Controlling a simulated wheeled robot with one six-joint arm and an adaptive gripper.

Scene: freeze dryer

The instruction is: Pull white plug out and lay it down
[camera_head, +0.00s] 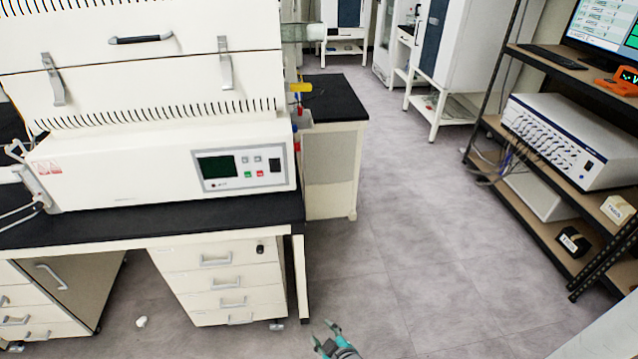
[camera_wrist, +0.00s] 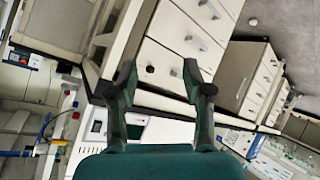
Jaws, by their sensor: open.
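A small white object (camera_head: 140,322) lies on the floor left of the drawer cabinet; it also shows in the wrist view (camera_wrist: 253,22). It may be the white plug, but it is too small to tell. No plug seated in a socket can be clearly made out. My gripper (camera_head: 323,333) is open and empty at the bottom of the head view, right of the drawer cabinet and well apart from the white object. In the wrist view my gripper's fingers (camera_wrist: 160,79) are spread, with the drawer fronts beyond them.
A white machine (camera_head: 130,165) with a small screen stands on a black-topped bench (camera_head: 150,228). White tubes attach at its left end. A drawer cabinet (camera_head: 220,281) stands below. A shelf rack (camera_head: 555,185) with equipment stands at the right. The floor between is clear.

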